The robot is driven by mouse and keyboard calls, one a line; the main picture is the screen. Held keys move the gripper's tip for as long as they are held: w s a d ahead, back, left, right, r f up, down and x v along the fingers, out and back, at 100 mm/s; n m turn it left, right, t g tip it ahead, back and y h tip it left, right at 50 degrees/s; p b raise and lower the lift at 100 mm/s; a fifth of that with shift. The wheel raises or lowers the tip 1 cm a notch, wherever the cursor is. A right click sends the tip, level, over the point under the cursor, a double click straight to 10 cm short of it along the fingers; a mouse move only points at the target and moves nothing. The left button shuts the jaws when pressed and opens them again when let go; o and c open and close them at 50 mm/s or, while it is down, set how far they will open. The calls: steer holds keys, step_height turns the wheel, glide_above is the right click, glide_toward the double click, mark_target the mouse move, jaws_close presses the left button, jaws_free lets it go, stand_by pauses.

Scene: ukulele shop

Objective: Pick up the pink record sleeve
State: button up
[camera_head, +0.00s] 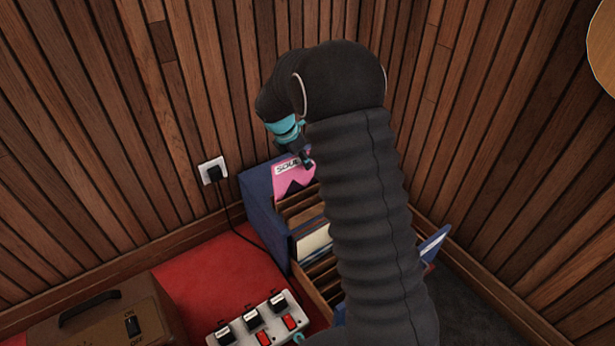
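The pink record sleeve (290,182) stands near the back of a blue record crate (262,215), with black lettering on a white band along its top. My gripper (308,161) is at the sleeve's upper right edge, overlapping it in the picture. The gripper is small and mostly dark, and I cannot tell whether its fingers are open, shut or touching the sleeve. My black-sleeved arm hides much of the crate's right side. Other sleeves stand in the crate, one of them pale (314,241).
A wood-panelled corner closes off the back, with a wall socket (213,171) and a black cord. A white switch box (254,318) and a brown case (105,318) stand at the front, near a red surface (215,275). A blue item (433,243) shows right of my arm.

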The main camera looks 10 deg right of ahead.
steer(key=shift+f, duration=0.2)
stand_by(0.6)
jaws_close()
